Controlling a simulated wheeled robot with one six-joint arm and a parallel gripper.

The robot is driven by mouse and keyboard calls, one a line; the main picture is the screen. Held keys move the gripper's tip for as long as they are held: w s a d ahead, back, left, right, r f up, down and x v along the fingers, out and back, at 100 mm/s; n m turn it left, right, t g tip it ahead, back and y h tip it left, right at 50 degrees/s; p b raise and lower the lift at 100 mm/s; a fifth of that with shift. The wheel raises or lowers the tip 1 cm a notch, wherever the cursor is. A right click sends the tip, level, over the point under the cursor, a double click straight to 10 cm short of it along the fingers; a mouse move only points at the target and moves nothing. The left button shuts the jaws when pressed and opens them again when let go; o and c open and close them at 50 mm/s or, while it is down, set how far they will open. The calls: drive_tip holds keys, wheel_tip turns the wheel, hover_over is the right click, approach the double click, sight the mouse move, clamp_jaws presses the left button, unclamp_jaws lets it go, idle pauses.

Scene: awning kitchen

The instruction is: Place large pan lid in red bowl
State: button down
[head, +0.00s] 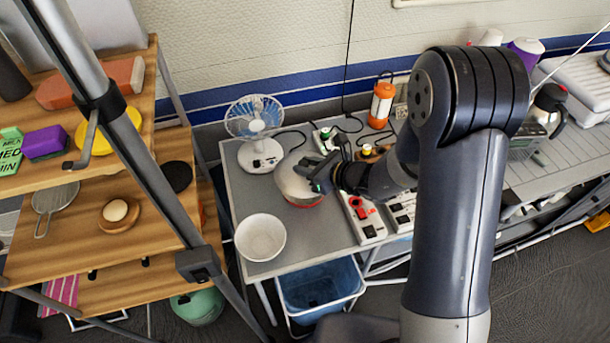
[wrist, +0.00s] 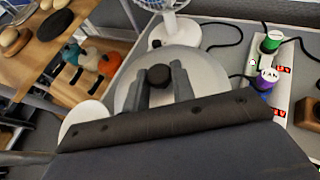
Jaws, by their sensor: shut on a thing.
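The large pan lid (head: 290,182) is a silvery dome with a dark knob, over the left part of the grey table in the head view. In the wrist view the lid (wrist: 195,68) fills the middle below the camera. My gripper (head: 318,178) is shut on the lid's knob, with one finger on each side of it in the wrist view (wrist: 160,82). A strip of the red bowl (head: 306,204) shows under the lid's near edge; the lid covers the rest. I cannot tell whether the lid rests on the bowl or hovers just above it.
A white bowl (head: 260,237) stands at the table's front left. A white fan (head: 258,130) stands behind the lid. Power strips (head: 363,216) lie close on the right, and an orange lantern (head: 382,103) stands behind. A blue bin (head: 318,287) is below the front edge.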

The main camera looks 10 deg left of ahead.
drive_tip(key=shift+f, duration=2.3)
drive_tip(key=shift+f, duration=0.35)
drive_tip(key=shift+f+b, duration=0.1)
drive_tip(key=shift+b, duration=0.3)
drive_tip(key=c, duration=1.2)
unclamp_jaws()
